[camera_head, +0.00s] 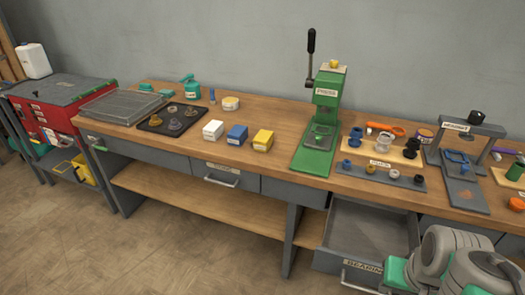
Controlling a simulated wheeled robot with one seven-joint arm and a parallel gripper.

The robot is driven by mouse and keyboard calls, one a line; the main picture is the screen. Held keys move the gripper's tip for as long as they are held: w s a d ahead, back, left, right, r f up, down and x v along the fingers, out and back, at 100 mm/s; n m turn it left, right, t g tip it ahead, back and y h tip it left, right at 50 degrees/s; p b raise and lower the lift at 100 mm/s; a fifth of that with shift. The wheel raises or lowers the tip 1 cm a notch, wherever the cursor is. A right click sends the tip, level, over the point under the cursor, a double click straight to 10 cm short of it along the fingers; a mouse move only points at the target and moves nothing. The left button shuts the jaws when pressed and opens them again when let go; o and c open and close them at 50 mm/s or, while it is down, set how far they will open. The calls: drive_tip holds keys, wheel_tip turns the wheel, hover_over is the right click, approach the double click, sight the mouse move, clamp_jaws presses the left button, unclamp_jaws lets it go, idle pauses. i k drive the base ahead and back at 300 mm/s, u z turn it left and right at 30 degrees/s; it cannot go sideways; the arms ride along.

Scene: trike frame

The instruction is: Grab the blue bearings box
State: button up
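A small blue box (237,135) stands on the wooden workbench top, between a white box (213,130) and a yellow box (263,140). The three stand close together in a row, left of the green press. Any label on the blue box is too small to read. My gripper itself is not in view.
The green press (318,130) stands right of the boxes. A black tray (153,123) with metal parts lies to their left. A drawer (362,266) labelled "BEARIN…" is open below the bench, by my arm. Racks with parts crowd the right side.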

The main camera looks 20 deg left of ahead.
sight(238, 133)
drive_tip(key=u, duration=0.3)
drive_tip(key=i, duration=0.4)
drive_tip(key=u, duration=1.45)
drive_tip(key=i, duration=1.15)
drive_tip(key=u, duration=0.9)
drive_tip(key=i, duration=0.55)
drive_tip(key=u, duration=0.05)
